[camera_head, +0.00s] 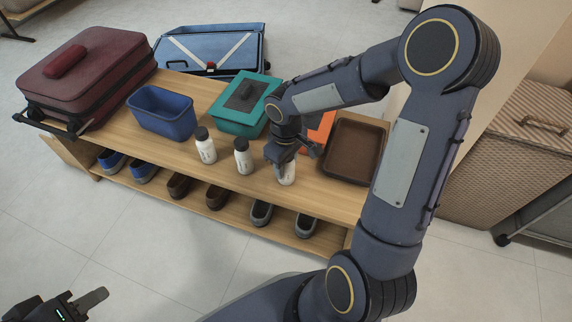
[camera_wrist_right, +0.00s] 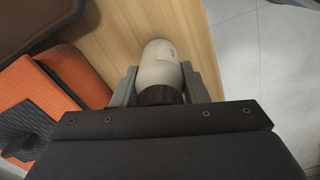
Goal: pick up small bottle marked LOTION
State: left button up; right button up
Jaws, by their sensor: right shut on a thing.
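Three small white bottles stand in a row near the front edge of the wooden bench. The left bottle (camera_head: 205,147) and the middle bottle (camera_head: 242,157) have dark caps and stand free. My right gripper (camera_head: 284,163) is shut on the right-hand bottle (camera_head: 287,175), whose lower white part shows below the fingers. In the right wrist view this bottle (camera_wrist_right: 160,64) lies between the two fingers, with its dark cap towards the palm. Its label is too small to read, so I cannot tell which bottle is LOTION. My left gripper (camera_head: 92,303) shows only partly at the lower left, away from the bench.
On the bench (camera_head: 180,85) are a blue bin (camera_head: 163,112), a teal box (camera_head: 238,122), an orange box (camera_head: 318,132) behind my right gripper, and a brown tray (camera_head: 354,150). A red suitcase (camera_head: 92,62) sits at the left end. Shoes fill the lower shelf.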

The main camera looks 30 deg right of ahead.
jog(key=shift+r, duration=0.35)
notch_tip(320, 180, up, 2)
jog(key=shift+r+p, duration=0.25)
jog(key=shift+p, duration=0.5)
jog(key=s+a+r+p, duration=0.2)
jog(key=a+r, duration=0.3)
jog(key=a, duration=0.1)
jog(key=s+a+r+p, duration=0.2)
jog(key=a+r, duration=0.2)
jog(key=a, duration=0.3)
jog(key=shift+a+r+p, duration=0.2)
jog(key=shift+r+p, duration=0.1)
jog(key=shift+r, duration=0.05)
